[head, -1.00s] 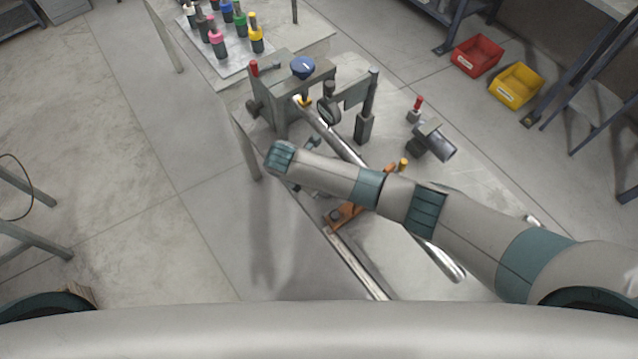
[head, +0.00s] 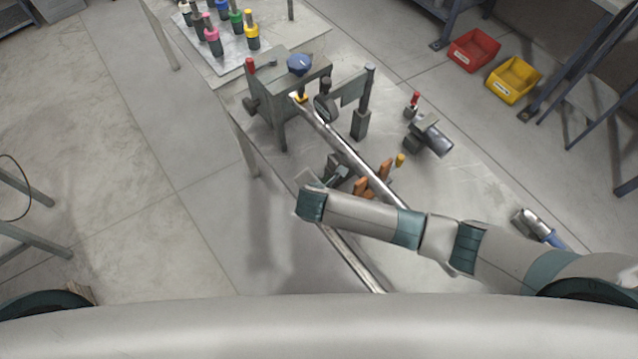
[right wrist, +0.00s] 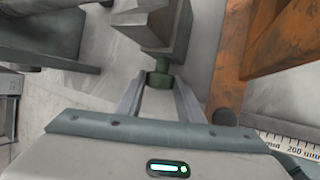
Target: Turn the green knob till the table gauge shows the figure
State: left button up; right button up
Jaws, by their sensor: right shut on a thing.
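In the right wrist view, the dark green knob (right wrist: 160,79) sits on a short stem below a grey block (right wrist: 158,30). My right gripper (right wrist: 160,84) is shut on the knob, one finger on each side. In the head view my right arm reaches in from the right, and its wrist (head: 312,204) is at the table's near edge; the knob cannot be made out there. No clear gauge reading is visible. My left gripper is out of view.
Orange blocks (right wrist: 275,45) stand close to the right of the gripper. A long metal bar (head: 345,152) runs from the grey machine frame (head: 285,105). A grey clamp-like part (head: 428,136) stands further right on the table. Red (head: 474,50) and yellow (head: 513,80) bins lie beyond.

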jog(key=o, duration=1.1)
jog(key=shift+c, duration=0.2)
jog(key=shift+r, duration=0.1)
jog(key=shift+b+v, duration=0.3)
jog(key=shift+v, duration=0.65)
jog(key=b+v, duration=0.3)
jog(key=v, duration=1.2)
jog(key=shift+s+r, duration=0.1)
jog(key=shift+r, duration=0.05)
